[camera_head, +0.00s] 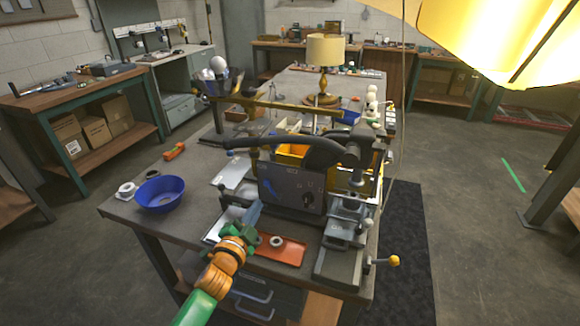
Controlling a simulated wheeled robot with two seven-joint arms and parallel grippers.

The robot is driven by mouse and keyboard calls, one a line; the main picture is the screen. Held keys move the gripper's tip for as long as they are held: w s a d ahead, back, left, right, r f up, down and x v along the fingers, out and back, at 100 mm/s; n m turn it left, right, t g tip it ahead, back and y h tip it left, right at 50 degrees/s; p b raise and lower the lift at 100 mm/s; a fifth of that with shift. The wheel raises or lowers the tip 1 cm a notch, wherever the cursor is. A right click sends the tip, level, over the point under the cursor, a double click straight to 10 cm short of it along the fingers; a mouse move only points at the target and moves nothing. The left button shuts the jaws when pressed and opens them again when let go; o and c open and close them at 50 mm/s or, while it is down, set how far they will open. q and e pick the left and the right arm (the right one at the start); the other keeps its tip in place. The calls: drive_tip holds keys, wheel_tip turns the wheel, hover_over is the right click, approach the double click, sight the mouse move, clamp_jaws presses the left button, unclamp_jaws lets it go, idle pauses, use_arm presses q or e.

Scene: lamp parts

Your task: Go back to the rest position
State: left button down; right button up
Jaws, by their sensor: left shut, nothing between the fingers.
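My left gripper (254,213) reaches in from the bottom of the head view on a green and orange arm. It is shut and empty, above the front of the workbench, beside a grey machine (295,188). An orange-red tray (280,250) with a small pale ring (276,241) lies just right of the gripper's wrist. A lamp with a cream shade (325,49) and a round wooden base (322,99) stands farther back on the bench. My right gripper is not in view.
A blue bowl (160,193) and a white ring (126,189) sit at the bench's left. The machine's levers and a yellow knob (394,260) stick out at right. A large bright yellow shape (500,30) fills the top right. Open floor (470,240) lies right.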

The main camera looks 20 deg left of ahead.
use_arm(q)
drive_tip(key=s+d+f+n+g, duration=0.2)
drive_tip(key=s+f+n+g, duration=0.15)
drive_tip(key=s, duration=0.65)
drive_tip(key=s+d+f+n+g, duration=0.2)
drive_tip(key=s+f+g, duration=0.3)
drive_tip(key=s, duration=0.5)
drive_tip(key=s+d+f+n+g, duration=0.3)
drive_tip(key=s+f+g, duration=0.2)
drive_tip(key=s, duration=0.5)
drive_tip(key=s+f+g, duration=0.2)
drive_tip(key=s+f, duration=0.1)
drive_tip(key=f, duration=1.4)
drive_tip(key=s+a+f, duration=0.2)
drive_tip(key=s+f, duration=0.8)
drive_tip(key=s, duration=0.2)
drive_tip(key=shift+s+a+g, duration=0.15)
drive_tip(key=shift+a+g, duration=0.05)
drive_tip(key=shift+g, duration=0.25)
